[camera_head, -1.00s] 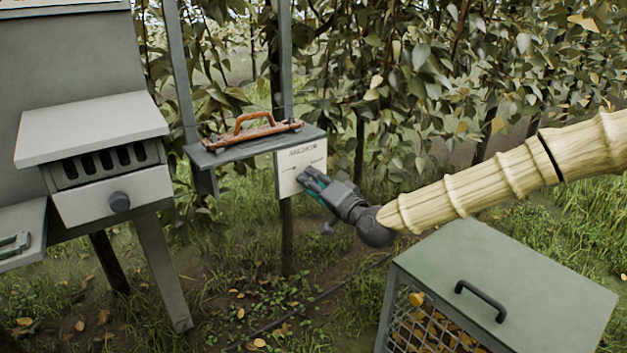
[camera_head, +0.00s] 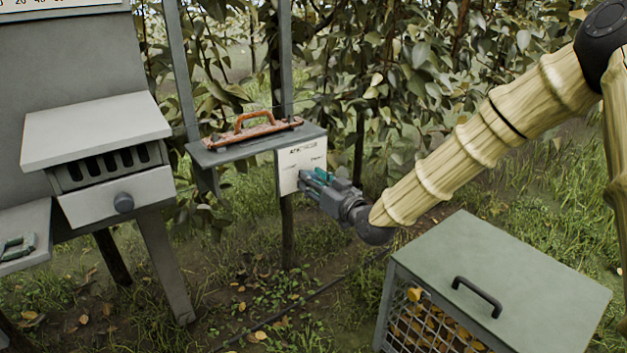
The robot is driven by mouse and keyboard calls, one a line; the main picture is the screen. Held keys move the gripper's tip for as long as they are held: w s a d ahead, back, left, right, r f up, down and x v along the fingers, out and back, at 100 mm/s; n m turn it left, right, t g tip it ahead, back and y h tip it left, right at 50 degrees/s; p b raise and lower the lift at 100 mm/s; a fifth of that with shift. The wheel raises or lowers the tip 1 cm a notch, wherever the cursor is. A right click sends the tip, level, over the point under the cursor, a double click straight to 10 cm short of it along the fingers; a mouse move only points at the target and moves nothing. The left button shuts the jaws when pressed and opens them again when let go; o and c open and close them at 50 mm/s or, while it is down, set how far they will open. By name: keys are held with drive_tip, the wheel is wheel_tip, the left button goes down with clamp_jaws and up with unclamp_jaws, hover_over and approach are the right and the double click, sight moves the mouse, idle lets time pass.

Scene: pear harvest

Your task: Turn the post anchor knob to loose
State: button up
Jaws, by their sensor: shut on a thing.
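The post anchor panel (camera_head: 289,163) is a white plate with dark lettering, fixed on the post below a small grey shelf. My gripper (camera_head: 307,181) is at the lower right of this plate, with its teal fingers pointing left at the plate face. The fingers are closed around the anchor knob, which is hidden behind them. The knob's pointer and the setting it stands at cannot be read. My arm comes in from the right.
A grey shelf (camera_head: 254,146) above the plate holds an orange-brown handled tool (camera_head: 252,130). A grey cabinet with a drawer (camera_head: 115,198) stands at left. A green crate with a black handle (camera_head: 500,281) stands at lower right. Leafy branches fill the back.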

drive_tip(key=shift+f+n, duration=0.1)
drive_tip(key=shift+n, duration=0.7)
drive_tip(key=o, duration=1.1)
drive_tip(key=shift+c, duration=0.2)
drive_tip(key=v, duration=1.2)
drive_tip(key=shift+f, duration=0.1)
